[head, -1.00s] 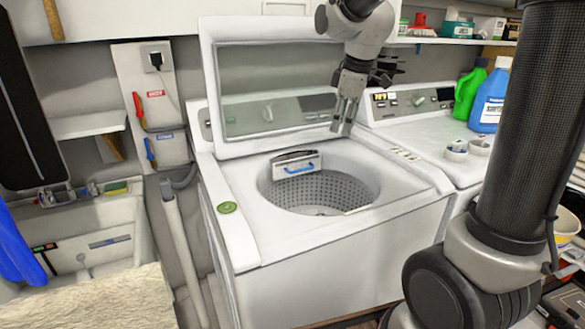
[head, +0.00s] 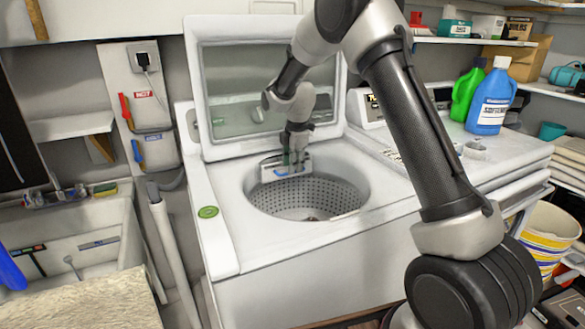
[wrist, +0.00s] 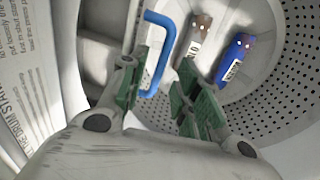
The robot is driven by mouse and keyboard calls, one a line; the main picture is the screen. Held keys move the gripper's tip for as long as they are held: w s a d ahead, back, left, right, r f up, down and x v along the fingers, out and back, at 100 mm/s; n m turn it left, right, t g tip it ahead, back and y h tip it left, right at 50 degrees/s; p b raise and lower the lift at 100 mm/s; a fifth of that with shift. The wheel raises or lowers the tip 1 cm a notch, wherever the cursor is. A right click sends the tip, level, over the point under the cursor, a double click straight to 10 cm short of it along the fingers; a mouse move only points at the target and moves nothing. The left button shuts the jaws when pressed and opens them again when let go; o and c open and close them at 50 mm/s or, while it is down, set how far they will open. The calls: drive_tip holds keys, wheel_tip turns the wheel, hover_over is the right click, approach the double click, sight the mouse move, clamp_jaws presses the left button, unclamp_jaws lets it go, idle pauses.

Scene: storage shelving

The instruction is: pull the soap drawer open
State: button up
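The soap drawer (head: 267,172) is a small white front with a blue bar handle (wrist: 160,50), set under the back rim of the open washer's tub. My gripper (head: 297,168) points down at the drawer and partly hides it in the head view. In the wrist view my gripper (wrist: 163,105) is open, with green-padded fingers apart. The lower end of the blue handle lies between the fingertips, nearer the left finger. I cannot tell whether either finger touches it. The drawer looks closed, but the gripper hides part of it.
The washer lid (head: 240,90) stands raised behind the tub. The perforated drum (head: 308,197) is below, with a brown item (wrist: 193,38) and a blue item (wrist: 235,58) inside in the wrist view. Green (head: 467,92) and blue (head: 490,100) bottles stand on the machine at right.

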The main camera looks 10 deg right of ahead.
drive_tip(key=shift+w+f, duration=0.15)
drive_tip(key=shift+f, duration=0.8)
clamp_jaws()
